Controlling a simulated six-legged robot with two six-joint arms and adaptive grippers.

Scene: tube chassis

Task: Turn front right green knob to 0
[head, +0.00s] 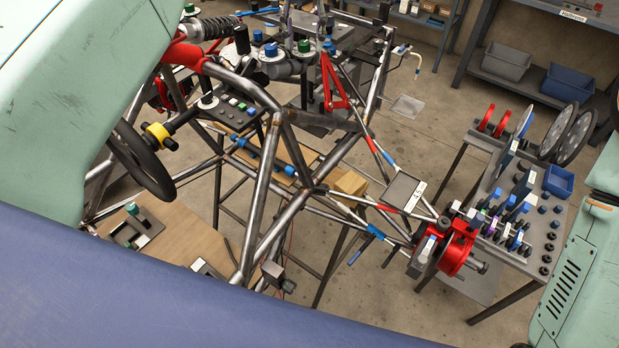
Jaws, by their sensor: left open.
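A green knob (303,46) sits on top of a metal cylinder at the upper middle of the chassis. A blue knob (271,50) stands just left of it. My left gripper (305,36) shows small and partly cut off at the top edge. Its fingers appear apart on either side of the green knob. I cannot tell whether they touch it. The knob's scale and setting are too small to read. I cannot tell from labels which is the front right one. My right gripper is not in view.
The tube chassis (262,190) fills the middle. A black steering wheel (140,165) and a switch panel (236,110) are left. A red brake hub (457,250) is at lower right, beside a parts table (535,245). Open floor (415,150) lies between the chassis and the parts table.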

